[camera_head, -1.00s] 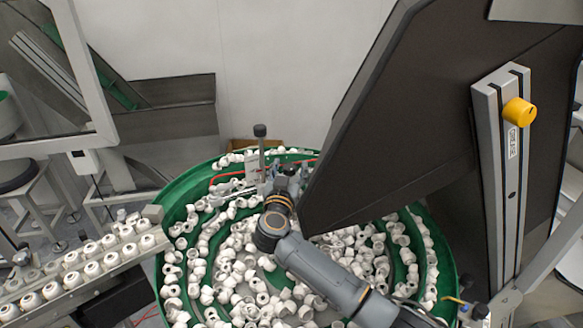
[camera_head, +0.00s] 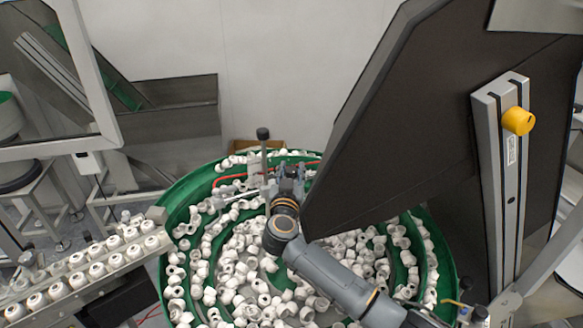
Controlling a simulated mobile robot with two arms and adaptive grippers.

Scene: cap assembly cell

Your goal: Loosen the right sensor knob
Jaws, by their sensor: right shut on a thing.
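My right gripper (camera_head: 291,174) is at the sensor bracket (camera_head: 255,181) on the far side of the green bowl. Its fingers are small and dark here, and they are shut on a part at the right end of the bracket, where the right sensor knob sits. The knob itself is hidden by the fingers. A black knob (camera_head: 263,133) tops a thin upright post just left of the gripper. My left gripper is not in view.
The green bowl (camera_head: 174,205) is full of loose white caps. A large dark panel (camera_head: 400,130) slants close to the right of my gripper. A yellow knob (camera_head: 518,121) sits on a rail at right. A rail of caps (camera_head: 90,268) runs at left.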

